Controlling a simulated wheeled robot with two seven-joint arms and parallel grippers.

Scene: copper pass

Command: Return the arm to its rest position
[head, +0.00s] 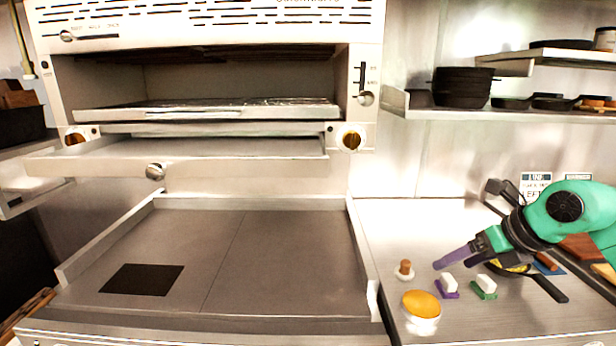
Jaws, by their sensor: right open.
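My right arm comes in from the right, green with black joints. Its right gripper (455,260) is open and empty above the right counter (385,215). The fingertips appear above and behind a white-topped purple item (448,287); the exact gap cannot be told. My left gripper is not in view.
Near the gripper are a white-topped green item (484,288), a brown-topped white piece (404,270), a bowl with orange contents (421,306) and a dark pan (548,289), partly hidden by my arm. A shelf (440,112) holds dark pans above.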

